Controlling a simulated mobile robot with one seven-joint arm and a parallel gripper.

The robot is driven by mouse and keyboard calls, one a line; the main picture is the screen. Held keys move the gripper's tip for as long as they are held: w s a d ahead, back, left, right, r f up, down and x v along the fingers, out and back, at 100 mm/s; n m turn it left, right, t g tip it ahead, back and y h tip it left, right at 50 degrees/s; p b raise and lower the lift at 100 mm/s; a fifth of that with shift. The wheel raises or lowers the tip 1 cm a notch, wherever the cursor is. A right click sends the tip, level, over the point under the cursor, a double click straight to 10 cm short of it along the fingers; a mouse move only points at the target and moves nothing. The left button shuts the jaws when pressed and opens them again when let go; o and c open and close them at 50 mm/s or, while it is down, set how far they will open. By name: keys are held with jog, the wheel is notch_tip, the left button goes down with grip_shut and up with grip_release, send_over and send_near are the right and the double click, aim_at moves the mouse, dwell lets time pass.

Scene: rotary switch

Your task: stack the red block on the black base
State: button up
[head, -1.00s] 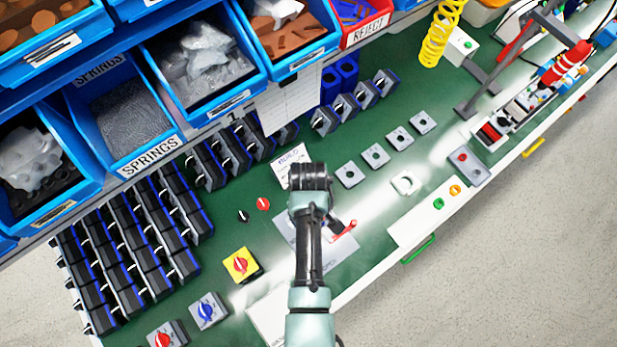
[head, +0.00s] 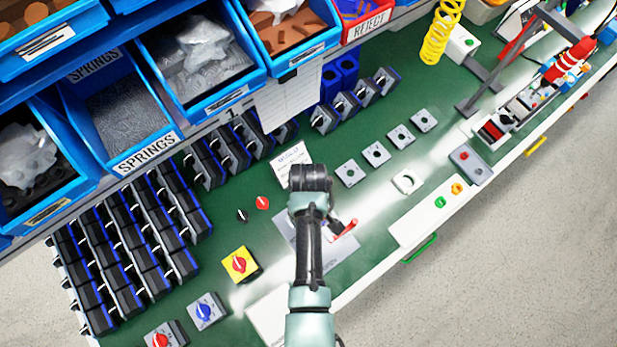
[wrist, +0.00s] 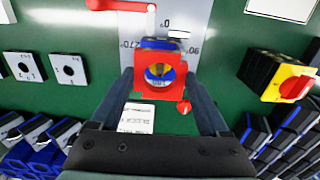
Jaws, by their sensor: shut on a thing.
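In the wrist view, the red block (wrist: 142,90) is a square red piece with a round opening in its middle, where dark, blue and yellow parts show. My gripper (wrist: 159,82) has one finger on each side of it and is shut on it, over the grey plate with angle marks. A dark and blue edge shows just beyond the block; I cannot tell whether it is the black base, or whether the block touches anything below. In the head view, my arm and gripper (head: 312,190) hide the block.
A red lever (head: 342,229) stands on the grey plate (head: 330,252). A white label (head: 291,158), a red knob (head: 262,202) and a black knob (head: 242,215) lie nearby. A yellow switch (head: 241,266) and rows of black switch blocks (head: 110,265) are to the left. Blue bins line the back.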

jog(key=shift+f+b, duration=0.6)
jog(key=shift+f, duration=0.35)
jog(key=o, duration=1.2)
